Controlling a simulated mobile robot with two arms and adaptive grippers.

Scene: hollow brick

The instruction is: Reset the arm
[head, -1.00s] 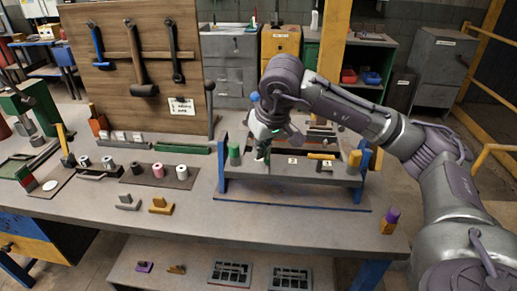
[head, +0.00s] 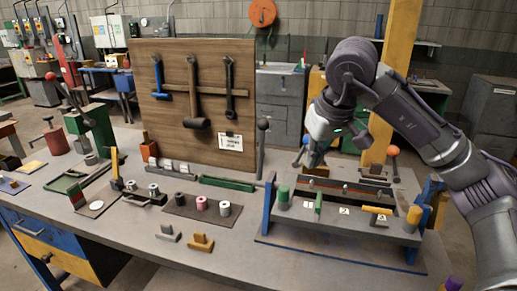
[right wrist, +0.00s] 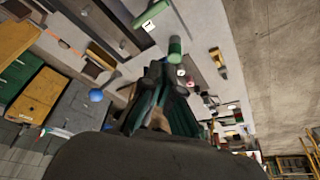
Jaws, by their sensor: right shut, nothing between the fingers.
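My right arm (head: 420,125) comes in from the right in the head view, bent at the elbow. Its gripper (head: 313,160) hangs over the back left of the blue-ended grey stand (head: 345,228), apart from the pieces on its front. It is shut and empty. In the right wrist view the dark fingers (right wrist: 160,95) are together, with a green cylinder (right wrist: 175,50) beyond them. On the stand, the green cylinder (head: 283,195), a flat green piece (head: 318,201) and a yellow piece (head: 377,210) show beside numbered labels. My left gripper is out of view.
Spools on a dark mat (head: 190,212) and small grey and tan blocks (head: 200,243) lie left of the stand. A yellow post (head: 398,45) rises behind my arm. The front bench surface is mostly clear.

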